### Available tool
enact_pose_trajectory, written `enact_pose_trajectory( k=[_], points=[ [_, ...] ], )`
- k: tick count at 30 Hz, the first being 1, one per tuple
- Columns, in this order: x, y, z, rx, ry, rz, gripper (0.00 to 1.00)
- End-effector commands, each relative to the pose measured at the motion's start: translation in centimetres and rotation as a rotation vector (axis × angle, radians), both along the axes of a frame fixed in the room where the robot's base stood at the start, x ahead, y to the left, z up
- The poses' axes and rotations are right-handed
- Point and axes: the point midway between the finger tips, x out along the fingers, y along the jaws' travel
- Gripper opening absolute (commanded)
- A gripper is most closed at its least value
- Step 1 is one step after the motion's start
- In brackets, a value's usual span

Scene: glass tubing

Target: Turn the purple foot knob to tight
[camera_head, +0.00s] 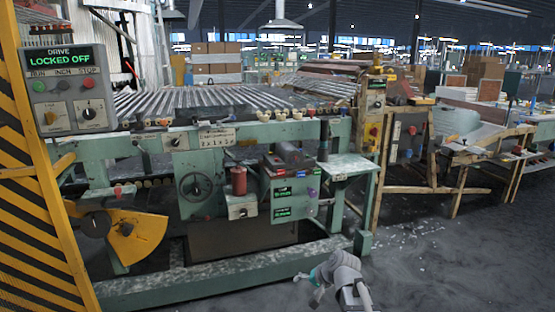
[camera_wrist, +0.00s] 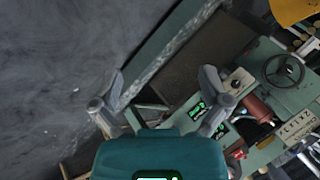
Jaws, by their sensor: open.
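A small purple knob (camera_head: 312,193) sits on the right side of a green control box (camera_head: 283,200) under the roller table, in the head view. The box carries two green-lit displays. The knob's setting is too small to read. My gripper (camera_head: 309,288) is in front of the machine, low in the head view, apart from the knob. In the wrist view my gripper (camera_wrist: 163,80) has its two fingers spread wide, with nothing between them. The lit box (camera_wrist: 197,110) shows behind the right finger there; I cannot make out the purple knob in that view.
The green machine's lower beam (camera_head: 230,273) runs along the floor. A small side table (camera_head: 345,168) juts out right of the box. A handwheel (camera_head: 195,187) and a red cylinder (camera_head: 239,181) are to its left.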

Motion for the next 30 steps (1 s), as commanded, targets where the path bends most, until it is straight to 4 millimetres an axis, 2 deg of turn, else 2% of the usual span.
enact_pose_trajectory(
  k=[1, 6, 15, 21, 30],
  points=[
    [-2.3, -0.7, 0.0, -0.069, 0.029, 0.041, 0.96],
    [-7.4, -3.2, -1.0, -0.27, 0.133, 0.153, 0.96],
    [-12.9, -6.4, -1.1, -0.473, 0.262, 0.256, 0.96],
    [-15.8, -8.0, -0.7, -0.571, 0.338, 0.301, 0.96],
    [-15.3, -7.9, 2.1, -0.566, 0.333, 0.3, 0.96]
  ],
)
